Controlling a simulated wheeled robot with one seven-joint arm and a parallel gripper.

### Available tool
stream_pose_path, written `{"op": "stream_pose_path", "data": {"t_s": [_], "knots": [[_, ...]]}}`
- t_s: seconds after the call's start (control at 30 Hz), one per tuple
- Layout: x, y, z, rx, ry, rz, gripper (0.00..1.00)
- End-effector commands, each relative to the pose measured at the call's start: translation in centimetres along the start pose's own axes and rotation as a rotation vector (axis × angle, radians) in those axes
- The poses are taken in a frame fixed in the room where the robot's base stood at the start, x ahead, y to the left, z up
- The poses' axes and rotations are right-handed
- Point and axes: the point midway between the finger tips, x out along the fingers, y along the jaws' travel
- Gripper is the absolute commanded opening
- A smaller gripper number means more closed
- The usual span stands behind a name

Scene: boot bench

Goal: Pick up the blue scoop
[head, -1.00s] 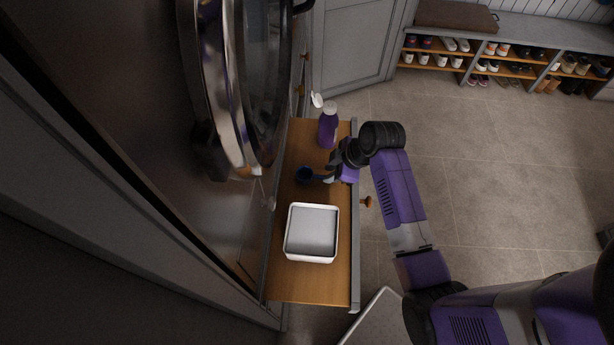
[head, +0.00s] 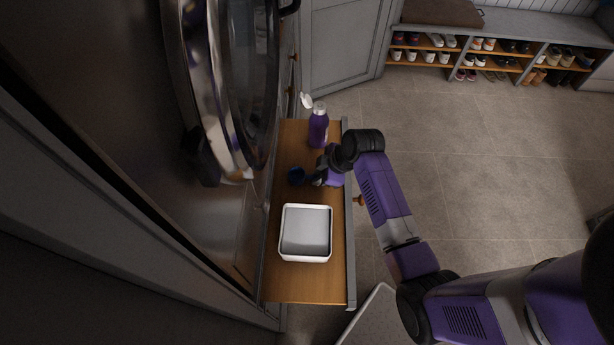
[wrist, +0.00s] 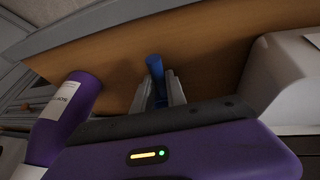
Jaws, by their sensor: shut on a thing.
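The blue scoop (head: 296,176) is in the open wooden drawer (head: 300,286), between a purple bottle and a white bin. In the head view its dark blue bowl shows just left of my gripper (head: 317,180). In the wrist view the blue scoop (wrist: 155,68) stands out between and beyond the two grey fingers of my gripper (wrist: 160,90). The fingers are shut on it. The part between the fingers is mostly hidden, and I cannot tell whether the scoop touches the drawer floor.
The purple bottle (head: 318,128) stands in the drawer behind my gripper, with a small white thing (head: 306,100) beyond it. The white bin (head: 305,259) is in front. A round machine door (head: 205,85) hangs open at left. Open tiled floor (head: 480,170) lies to the right.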

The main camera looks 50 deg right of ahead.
Motion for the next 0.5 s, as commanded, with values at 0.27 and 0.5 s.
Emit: {"op": "stream_pose_path", "data": {"t_s": [0.27,0.5], "knots": [[-1.3,0.4,-0.6,-0.002,0.002,0.003,0.0],[-6.2,1.5,-2.7,-0.003,0.003,0.006,0.0]]}}
